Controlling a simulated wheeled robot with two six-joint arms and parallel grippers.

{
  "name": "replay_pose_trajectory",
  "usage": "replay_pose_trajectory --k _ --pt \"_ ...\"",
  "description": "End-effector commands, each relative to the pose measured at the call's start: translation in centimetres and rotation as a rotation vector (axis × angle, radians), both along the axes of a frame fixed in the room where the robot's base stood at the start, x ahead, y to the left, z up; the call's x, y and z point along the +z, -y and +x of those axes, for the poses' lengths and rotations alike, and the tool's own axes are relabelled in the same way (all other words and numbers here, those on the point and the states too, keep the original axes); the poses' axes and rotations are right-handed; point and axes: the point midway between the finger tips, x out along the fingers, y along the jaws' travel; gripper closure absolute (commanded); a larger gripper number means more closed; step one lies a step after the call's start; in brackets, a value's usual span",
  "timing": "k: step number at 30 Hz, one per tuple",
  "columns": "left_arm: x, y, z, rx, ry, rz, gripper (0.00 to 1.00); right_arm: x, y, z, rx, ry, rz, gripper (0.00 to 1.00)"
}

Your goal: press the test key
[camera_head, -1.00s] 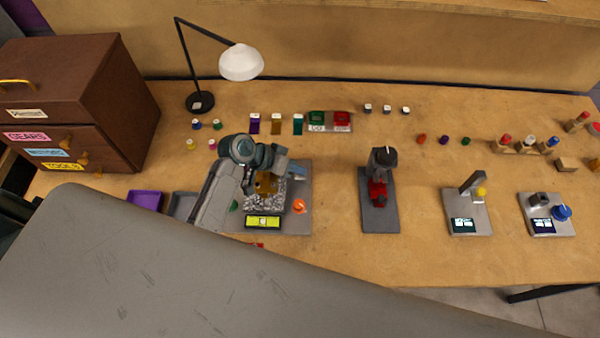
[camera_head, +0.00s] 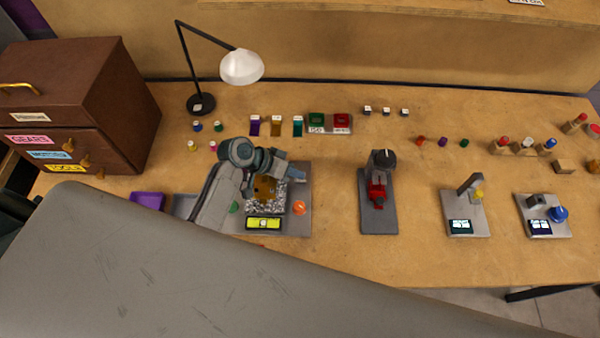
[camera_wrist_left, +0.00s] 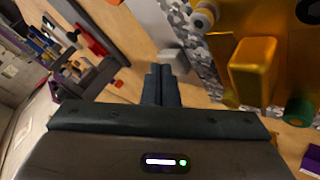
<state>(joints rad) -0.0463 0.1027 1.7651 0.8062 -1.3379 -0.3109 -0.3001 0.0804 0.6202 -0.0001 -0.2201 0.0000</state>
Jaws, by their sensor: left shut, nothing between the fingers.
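The grey station (camera_head: 302,226) under my left arm carries a yellow display (camera_head: 264,223), an orange knob (camera_head: 299,208), a green button (camera_head: 234,207) and a gold block (camera_head: 265,187) on speckled stone. No legible label marks which part is the test key. My left gripper (camera_head: 290,172) is over the back right of this station. In the left wrist view its fingers (camera_wrist_left: 163,86) are shut and empty, with a pale block (camera_wrist_left: 173,57) just beyond the tips; contact cannot be told. The gold block (camera_wrist_left: 254,70) and green button (camera_wrist_left: 299,111) are to their right. My right gripper is out of view.
A lamp (camera_head: 241,67) and a green-and-red button panel (camera_head: 330,122) stand behind. A dark clamp station (camera_head: 379,215) is to the right, with two more stations beyond. A brown drawer cabinet (camera_head: 75,90) is at left. Bare table lies between stations.

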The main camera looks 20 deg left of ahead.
Motion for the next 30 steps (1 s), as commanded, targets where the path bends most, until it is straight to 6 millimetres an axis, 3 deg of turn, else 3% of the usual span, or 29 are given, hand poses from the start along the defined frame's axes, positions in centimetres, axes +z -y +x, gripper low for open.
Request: replay_pose_trajectory --k 8,23,30 --pt "0.6 0.0 0.2 0.0 0.008 0.0 1.0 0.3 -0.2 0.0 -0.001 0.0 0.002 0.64" --pt "5.4 0.0 0.3 0.0 0.011 0.0 1.0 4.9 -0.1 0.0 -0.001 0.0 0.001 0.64" --pt "5.4 0.0 0.3 0.0 0.011 0.0 1.0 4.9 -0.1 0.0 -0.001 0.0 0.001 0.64"
